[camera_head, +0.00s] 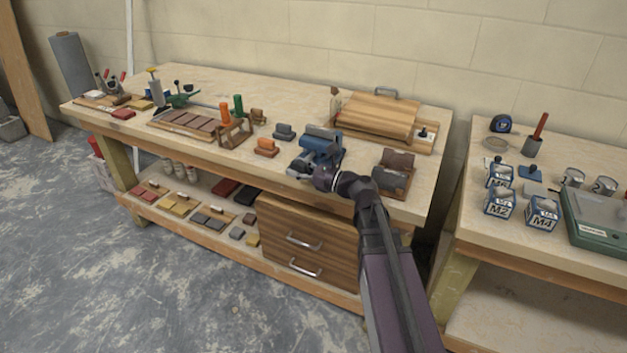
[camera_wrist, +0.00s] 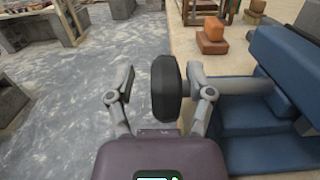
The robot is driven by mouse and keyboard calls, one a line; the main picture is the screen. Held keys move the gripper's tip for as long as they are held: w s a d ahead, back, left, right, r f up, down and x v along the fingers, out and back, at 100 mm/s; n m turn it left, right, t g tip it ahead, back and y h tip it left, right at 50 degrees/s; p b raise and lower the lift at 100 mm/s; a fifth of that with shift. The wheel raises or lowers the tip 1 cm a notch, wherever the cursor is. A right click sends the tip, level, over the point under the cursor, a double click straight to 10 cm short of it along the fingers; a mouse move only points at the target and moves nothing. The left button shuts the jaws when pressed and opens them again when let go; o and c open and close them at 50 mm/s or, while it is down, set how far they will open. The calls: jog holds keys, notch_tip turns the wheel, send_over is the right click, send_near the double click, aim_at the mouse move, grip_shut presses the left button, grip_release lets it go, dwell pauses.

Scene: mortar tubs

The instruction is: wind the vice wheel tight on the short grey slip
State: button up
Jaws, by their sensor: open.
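The blue vice (camera_head: 320,146) stands at the front edge of the left bench; its blue body fills the right of the wrist view (camera_wrist: 280,75). A dark wheel (camera_wrist: 166,90) shows edge-on in the wrist view, in line with the grey spindle (camera_wrist: 245,85) coming from the vice. My gripper (camera_head: 299,171) is open at the front of the vice. In the wrist view my gripper (camera_wrist: 160,82) has one finger on each side of the wheel, with a clear gap on the left and a narrow one on the right. I cannot make out the short grey slip in the vice.
Orange (camera_head: 266,147) and grey-blue (camera_head: 284,132) blocks sit left of the vice. A brown block on a wooden stand (camera_head: 394,172) is close on its right, and a wooden board (camera_head: 375,113) lies behind. Open floor (camera_wrist: 70,120) lies in front of the bench.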

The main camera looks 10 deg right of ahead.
jog(key=shift+w+r+g+h+p, duration=0.1)
jog(key=shift+r+g+h+p, duration=0.3)
jog(key=shift+p, duration=0.75)
